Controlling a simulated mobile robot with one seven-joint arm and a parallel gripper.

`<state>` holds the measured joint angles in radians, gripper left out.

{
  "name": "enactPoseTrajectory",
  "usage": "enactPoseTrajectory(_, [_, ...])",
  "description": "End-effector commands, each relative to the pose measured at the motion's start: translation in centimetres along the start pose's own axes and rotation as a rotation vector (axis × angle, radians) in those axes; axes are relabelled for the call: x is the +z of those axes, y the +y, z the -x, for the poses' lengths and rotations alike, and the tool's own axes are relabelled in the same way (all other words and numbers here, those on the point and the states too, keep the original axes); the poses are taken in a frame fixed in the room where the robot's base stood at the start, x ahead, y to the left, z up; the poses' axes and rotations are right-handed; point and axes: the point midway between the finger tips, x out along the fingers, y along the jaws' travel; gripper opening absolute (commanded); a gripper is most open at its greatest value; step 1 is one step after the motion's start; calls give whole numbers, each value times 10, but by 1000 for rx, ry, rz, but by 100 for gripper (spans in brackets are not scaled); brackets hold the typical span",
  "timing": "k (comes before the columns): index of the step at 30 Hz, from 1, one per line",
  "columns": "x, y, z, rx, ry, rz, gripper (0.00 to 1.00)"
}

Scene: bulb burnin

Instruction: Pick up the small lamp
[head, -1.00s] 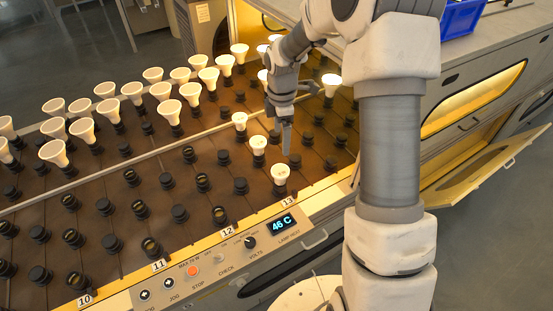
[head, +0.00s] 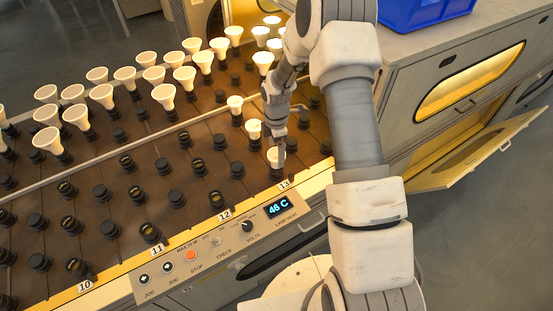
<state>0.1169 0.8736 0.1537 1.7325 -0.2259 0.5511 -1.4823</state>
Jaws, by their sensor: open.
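Three small white lamps stand in a line in black sockets near the mark 13: the front one (head: 274,158), the middle one (head: 254,129) and the back one (head: 235,104). My gripper (head: 278,148) is open and points down at the front lamp. A finger overlaps that lamp's right side in the picture. I cannot tell whether it touches the lamp or whether both fingers are around it. The front lamp sits upright in its socket.
Larger white lamps (head: 103,96) fill sockets beyond a rail (head: 140,158). Several empty black sockets (head: 178,197) stand to the left. A control panel (head: 230,235) reading 46 C runs along the front edge. A blue crate (head: 425,10) and an open hatch door (head: 480,150) are at right.

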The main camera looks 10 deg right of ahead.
Motion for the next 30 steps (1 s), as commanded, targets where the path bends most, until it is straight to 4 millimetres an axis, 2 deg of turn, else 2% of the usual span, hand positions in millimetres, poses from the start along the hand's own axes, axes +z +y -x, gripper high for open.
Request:
enactPoseTrajectory(9, [-2, -5, -43, -3, 0, -1, 100])
enactPoseTrajectory(19, [-1, -5, -48, -1, 0, -1, 98])
enactPoseTrajectory(30, [-1, -5, -48, -2, 0, -1, 32])
